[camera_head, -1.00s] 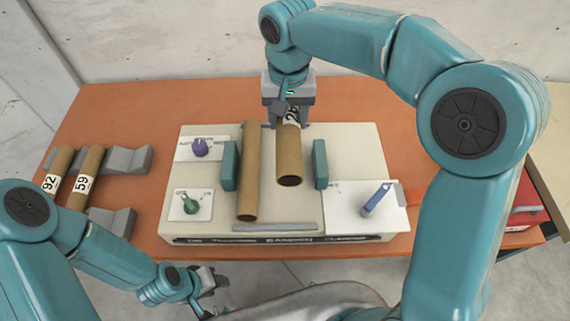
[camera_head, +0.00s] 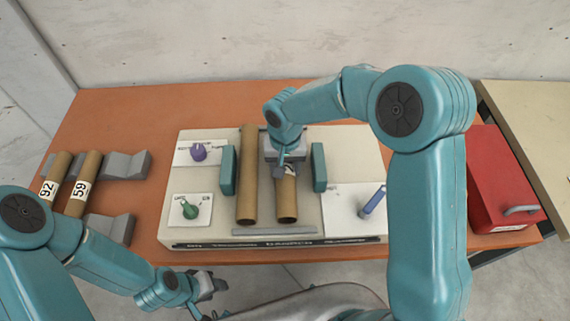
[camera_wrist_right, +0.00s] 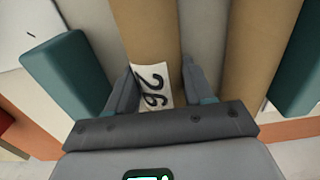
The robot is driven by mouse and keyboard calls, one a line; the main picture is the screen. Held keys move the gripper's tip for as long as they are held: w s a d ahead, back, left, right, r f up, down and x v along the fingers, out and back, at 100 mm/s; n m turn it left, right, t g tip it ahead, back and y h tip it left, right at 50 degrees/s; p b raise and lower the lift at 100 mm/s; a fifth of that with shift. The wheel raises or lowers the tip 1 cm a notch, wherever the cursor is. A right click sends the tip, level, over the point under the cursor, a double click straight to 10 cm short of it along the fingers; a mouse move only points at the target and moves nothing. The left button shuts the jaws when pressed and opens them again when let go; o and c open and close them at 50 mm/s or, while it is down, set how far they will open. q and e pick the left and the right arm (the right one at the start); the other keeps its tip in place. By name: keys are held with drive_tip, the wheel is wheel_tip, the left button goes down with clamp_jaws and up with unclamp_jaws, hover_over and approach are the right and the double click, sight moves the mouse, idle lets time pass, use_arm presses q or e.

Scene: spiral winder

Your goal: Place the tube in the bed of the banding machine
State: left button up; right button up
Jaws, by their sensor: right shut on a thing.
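A brown cardboard tube (camera_head: 287,207) with a white label, seemingly 26, lies lengthwise on the cream banding machine (camera_head: 345,150). It is between a longer brown tube (camera_head: 247,190) and the right teal block (camera_head: 319,168). My right gripper (camera_head: 286,170) is shut on the labelled tube from above, hiding its far part. In the right wrist view, the fingers (camera_wrist_right: 160,85) straddle the tube (camera_wrist_right: 148,30) at its label. I cannot tell whether the tube rests fully on the bed. My left gripper (camera_head: 212,285) is low in front of the table, away from the tubes; its jaws are unclear.
Tubes labelled 92 (camera_head: 55,178) and 59 (camera_head: 84,182) lie on grey racks (camera_head: 125,164) at the left. The machine has a purple knob (camera_head: 198,152), a green knob (camera_head: 190,210) and a blue lever (camera_head: 372,201). A red box (camera_head: 497,180) stands at the right.

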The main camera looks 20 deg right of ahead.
sight(285, 164)
drive_tip(key=shift+f+b, duration=0.2)
drive_tip(key=shift+b, duration=0.1)
drive_tip(key=o, duration=1.1)
drive_tip(key=shift+r, duration=0.1)
drive_tip(key=shift+r, duration=0.45)
wheel_tip(285, 164, up, 12)
drive_tip(key=shift+f, duration=0.25)
